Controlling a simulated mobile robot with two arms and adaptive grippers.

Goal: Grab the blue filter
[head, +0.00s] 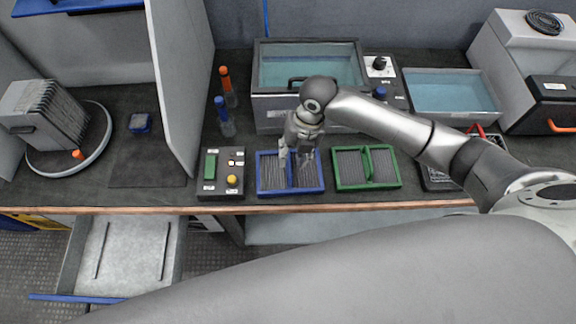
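The blue filter (272,187) is a flat blue frame with dark ribbed panels and a middle bar, lying on the dark worktop near its front edge. My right gripper (296,157) points down over the middle of the blue filter, above its middle bar. Its fingers look apart, with no object seen between them. It hides part of the filter's back edge and bar, and I cannot tell whether it touches them. My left gripper is not in view.
A green filter (368,184) lies just right of the blue one. A control box (221,188) with a yellow button stands to the left.

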